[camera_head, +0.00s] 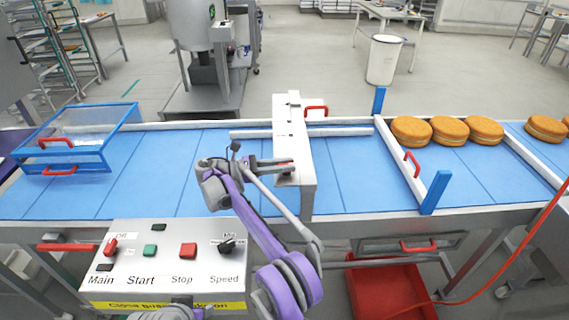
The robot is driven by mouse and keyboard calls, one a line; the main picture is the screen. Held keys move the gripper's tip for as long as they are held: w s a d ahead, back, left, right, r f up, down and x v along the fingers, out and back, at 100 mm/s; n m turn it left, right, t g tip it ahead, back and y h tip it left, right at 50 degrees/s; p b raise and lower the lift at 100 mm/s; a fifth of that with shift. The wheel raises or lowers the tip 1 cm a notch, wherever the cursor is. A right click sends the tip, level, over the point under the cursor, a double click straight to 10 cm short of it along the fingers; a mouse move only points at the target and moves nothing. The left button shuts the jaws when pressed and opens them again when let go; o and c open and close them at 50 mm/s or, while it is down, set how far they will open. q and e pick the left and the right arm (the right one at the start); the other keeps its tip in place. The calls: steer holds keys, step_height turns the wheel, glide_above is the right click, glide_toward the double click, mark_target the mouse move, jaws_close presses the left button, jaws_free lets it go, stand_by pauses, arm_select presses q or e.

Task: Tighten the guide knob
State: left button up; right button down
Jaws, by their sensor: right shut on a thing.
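The guide is a pale rail (345,131) running along the blue belt, under a white bridge (292,115) that spans the belt. My right gripper (286,165) reaches in from the front, its two fingers pointing right at the near part of the bridge. It is shut on the guide knob, which is mostly hidden by the fingers; only a small reddish bit shows between the fingertips. I cannot tell how the knob is turned. Only a grey and purple part of mine shows at the bottom edge; no left fingers are visible.
A control panel (200,260) with Start, Stop and Speed stands at the front left. Filled rounds (447,130) sit on the belt at the right, behind a gate with a red handle (412,164). A blue-framed clear cover (85,128) is at the left. A red crate (385,285) stands below.

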steer(key=shift+r, duration=0.15)
steer(key=c, duration=0.7)
jaws_free()
arm_select(q)
steer(key=shift+f, duration=0.1)
